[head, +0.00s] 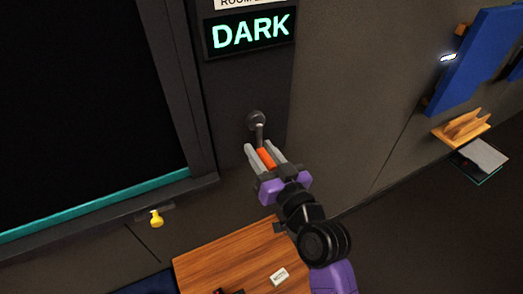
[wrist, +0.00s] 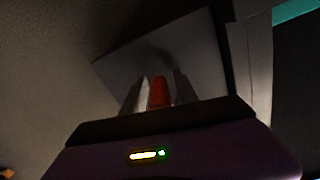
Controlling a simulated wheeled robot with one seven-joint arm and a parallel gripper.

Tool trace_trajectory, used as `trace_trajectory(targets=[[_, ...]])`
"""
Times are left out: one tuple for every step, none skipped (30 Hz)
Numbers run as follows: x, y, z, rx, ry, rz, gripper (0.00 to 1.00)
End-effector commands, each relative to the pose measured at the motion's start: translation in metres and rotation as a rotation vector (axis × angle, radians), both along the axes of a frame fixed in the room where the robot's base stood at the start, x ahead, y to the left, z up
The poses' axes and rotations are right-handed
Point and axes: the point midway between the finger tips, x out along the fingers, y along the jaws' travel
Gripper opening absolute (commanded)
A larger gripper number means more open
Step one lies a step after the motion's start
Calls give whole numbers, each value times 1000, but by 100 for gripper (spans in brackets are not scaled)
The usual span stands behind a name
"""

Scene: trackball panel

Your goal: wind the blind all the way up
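The black blind (head: 80,95) covers the window at the left in the head view. Its teal bottom bar (head: 95,208) lies along the window's lower edge. The crank (head: 257,121) is on the dark panel to the right of the window, with its arm pointing down to an orange handle (head: 265,158). My gripper (head: 265,152) has a grey finger on each side of the handle and appears closed on it. The wrist view also shows the handle (wrist: 160,92) between the fingers, with no clear gap.
A lit sign reading DARK (head: 250,32) is above the crank. A yellow knob (head: 156,218) is below the window. A wooden surface (head: 225,262) with a small white label lies below. A blue panel (head: 478,60) and a wooden holder (head: 462,128) are on the wall at right.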

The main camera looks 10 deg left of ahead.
Motion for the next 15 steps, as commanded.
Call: trace_trajectory(targets=[[0, 0, 0, 0, 0, 0, 24], [0, 0, 0, 0, 0, 0, 18], [0, 0, 0, 0, 0, 0, 10], [0, 0, 0, 0, 0, 0, 4], [0, 0, 0, 0, 0, 0, 0], [0, 0, 0, 0, 0, 0, 0], [0, 0, 0, 0, 0, 0, 0], [0, 0, 0, 0, 0, 0, 0], [0, 0, 0, 0, 0, 0, 0], [0, 0, 0, 0, 0, 0, 0], [0, 0, 0, 0, 0, 0, 0], [0, 0, 0, 0, 0, 0, 0], [0, 0, 0, 0, 0, 0, 0], [0, 0, 0, 0, 0, 0, 0], [0, 0, 0, 0, 0, 0, 0]])
